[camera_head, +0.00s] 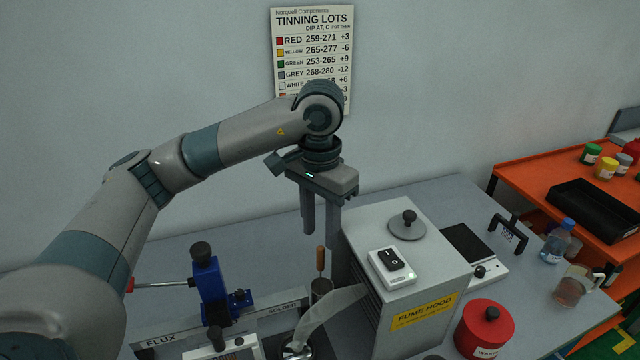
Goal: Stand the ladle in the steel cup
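A slim tool with an orange-brown handle, which looks like the ladle (320,259), stands upright with its lower end inside a dark grey metal cup, apparently the steel cup (321,287). The ladle's bowl is hidden in the cup. My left gripper (321,230) points down just above the handle's top in the picture. Its two fingers are apart with nothing between them, and I see a small gap between the fingertips and the handle. My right gripper is not in view.
The grey fume hood box (410,300) stands close right of the cup, with a translucent duct (330,315) in front. A blue stand (209,290) is at the left. A red canister (484,328) and scale (468,250) are farther right.

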